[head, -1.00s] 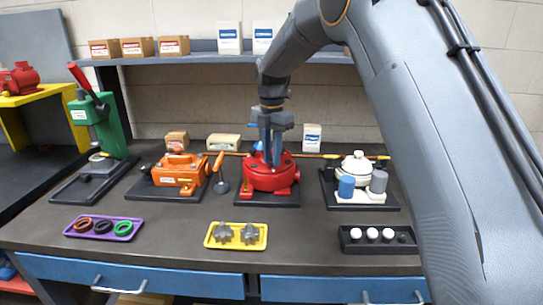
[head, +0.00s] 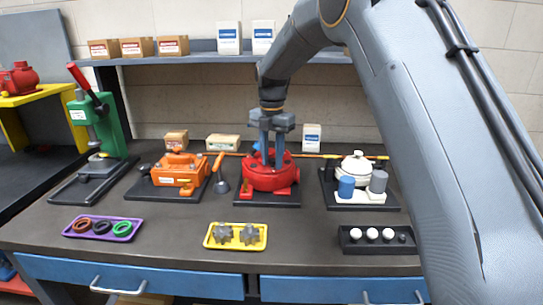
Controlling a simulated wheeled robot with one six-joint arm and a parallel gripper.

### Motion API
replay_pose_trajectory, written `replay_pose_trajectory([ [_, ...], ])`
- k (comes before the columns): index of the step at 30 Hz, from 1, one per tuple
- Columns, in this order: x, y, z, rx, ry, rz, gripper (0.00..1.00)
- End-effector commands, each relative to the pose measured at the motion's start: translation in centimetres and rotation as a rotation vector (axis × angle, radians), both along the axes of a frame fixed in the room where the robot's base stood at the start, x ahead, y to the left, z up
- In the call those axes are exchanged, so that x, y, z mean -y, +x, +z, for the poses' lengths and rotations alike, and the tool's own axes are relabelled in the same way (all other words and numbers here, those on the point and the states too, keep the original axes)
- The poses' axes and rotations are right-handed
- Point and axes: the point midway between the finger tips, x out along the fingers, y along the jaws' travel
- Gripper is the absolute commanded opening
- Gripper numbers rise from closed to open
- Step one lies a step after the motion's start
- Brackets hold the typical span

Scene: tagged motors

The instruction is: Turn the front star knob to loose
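A round red motor housing (head: 259,181) stands on a dark base plate (head: 267,203) at the middle of the bench. My gripper (head: 271,165) points straight down at the top of this housing. Its two fingers are apart with a narrow gap between them, and the tips reach the housing's top. I cannot make out a star knob on the housing or see whether the fingers hold one. Two grey star-shaped pieces (head: 223,234) (head: 249,234) lie in a yellow tray (head: 236,246) in front of the housing.
An orange unit (head: 178,170) and a green press (head: 108,130) stand to the left, a white unit (head: 357,168) to the right. A purple tray (head: 98,239) and a black tray (head: 349,249) lie near the front edge. Bench between the trays is clear.

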Motion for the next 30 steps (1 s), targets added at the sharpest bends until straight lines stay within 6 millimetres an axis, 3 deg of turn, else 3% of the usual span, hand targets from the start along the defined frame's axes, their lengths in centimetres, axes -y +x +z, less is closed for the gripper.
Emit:
replay_pose_trajectory([
  [10,-0.1,0.3,1.0,0.011,0.004,0.0,0.29],
  [22,-0.1,0.3,6.8,0.01,0.003,0.0,0.29],
  [30,-0.1,0.2,8.1,0.006,0.002,0.0,0.29],
])
